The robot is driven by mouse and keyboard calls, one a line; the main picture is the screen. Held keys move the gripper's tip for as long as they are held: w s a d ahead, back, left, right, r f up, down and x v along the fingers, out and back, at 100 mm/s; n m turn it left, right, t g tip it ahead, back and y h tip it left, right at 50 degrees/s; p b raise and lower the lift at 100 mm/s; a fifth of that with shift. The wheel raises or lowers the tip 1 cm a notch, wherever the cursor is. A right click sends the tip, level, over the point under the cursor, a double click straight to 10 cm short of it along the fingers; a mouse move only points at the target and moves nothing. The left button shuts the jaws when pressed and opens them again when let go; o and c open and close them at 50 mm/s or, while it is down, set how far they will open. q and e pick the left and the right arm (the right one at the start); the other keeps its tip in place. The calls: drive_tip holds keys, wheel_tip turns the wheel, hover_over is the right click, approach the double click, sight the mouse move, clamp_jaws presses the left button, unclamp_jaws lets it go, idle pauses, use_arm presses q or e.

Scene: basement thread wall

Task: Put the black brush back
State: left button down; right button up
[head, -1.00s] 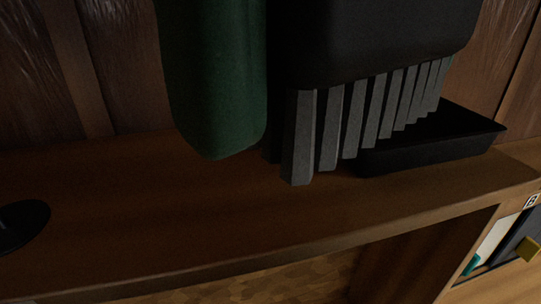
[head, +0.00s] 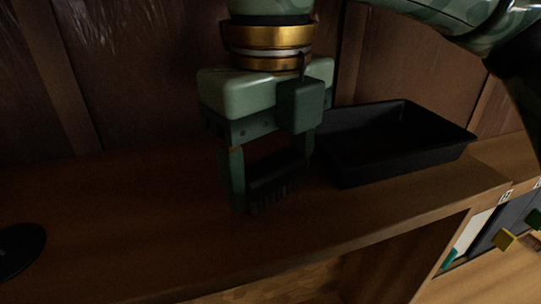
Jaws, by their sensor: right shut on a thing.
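My right gripper (head: 270,180) points down over the wooden shelf in the head view. It is shut on the black brush (head: 275,187), which sits between its two fingers with the bristles facing down. The bristles are close to the shelf top; I cannot tell whether they touch it. The black tray (head: 400,165) stands just right of the gripper on the shelf and looks empty in the part I see. Its left end is partly hidden behind the gripper. My left gripper is not in view.
The wooden shelf (head: 150,215) is clear left of the gripper, up to a dark round object (head: 18,248) at the left edge. A dark wooden panel wall rises behind.

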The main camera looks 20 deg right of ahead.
sight(270, 163)
drive_tip(key=shift+s+f, duration=0.1)
drive_tip(key=shift+f, duration=0.1)
drive_tip(key=o, duration=0.9)
drive_tip(key=shift+o, duration=0.2)
wheel_tip(270, 163, up, 12)
drive_tip(key=shift+r+p, duration=0.25)
drive_tip(key=shift+p, duration=0.05)
